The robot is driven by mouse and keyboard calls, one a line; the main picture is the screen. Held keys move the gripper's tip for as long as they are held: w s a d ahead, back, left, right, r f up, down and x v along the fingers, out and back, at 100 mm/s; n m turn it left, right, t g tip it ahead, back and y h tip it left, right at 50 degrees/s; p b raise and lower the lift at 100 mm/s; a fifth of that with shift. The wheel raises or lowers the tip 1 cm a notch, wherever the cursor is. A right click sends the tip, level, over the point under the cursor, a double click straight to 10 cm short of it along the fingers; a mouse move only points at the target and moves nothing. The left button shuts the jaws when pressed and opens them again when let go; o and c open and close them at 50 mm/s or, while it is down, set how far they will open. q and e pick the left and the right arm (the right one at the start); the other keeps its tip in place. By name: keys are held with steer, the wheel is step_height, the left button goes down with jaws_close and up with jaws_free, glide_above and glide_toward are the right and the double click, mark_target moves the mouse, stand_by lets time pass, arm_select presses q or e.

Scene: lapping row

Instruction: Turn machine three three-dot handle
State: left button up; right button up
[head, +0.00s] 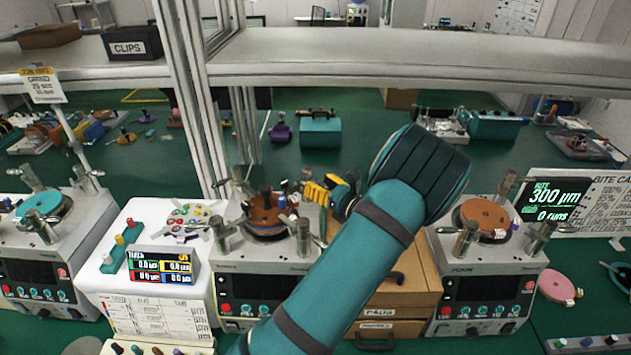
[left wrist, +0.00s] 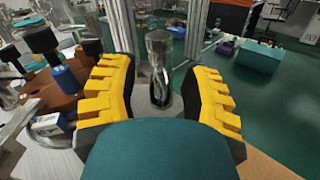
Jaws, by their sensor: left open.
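The middle machine (head: 262,287) stands below my left arm; its label is too blurred to read surely. It carries a brown disc (head: 268,222) with metal upright handles around it. My left gripper (head: 312,191), with yellow fingers, is open at this machine's back right. In the left wrist view, a metal handle (left wrist: 160,66) stands upright between the open fingers (left wrist: 163,92), with gaps on both sides. The brown disc with a blue piece (left wrist: 66,78) is to the left there. I cannot make out dots on any handle. My right gripper is not in view.
A similar machine (head: 484,290) with an orange-brown disc stands right, another (head: 43,270) with a turquoise disc left. A wooden drawer box (head: 415,275) is close to the right. Metal frame posts (head: 190,100) and a shelf (head: 400,58) are behind.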

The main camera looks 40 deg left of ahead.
arm_select(q)
steer(key=shift+a, duration=0.9)
jaws_close()
steer(key=shift+d+r, duration=0.1)
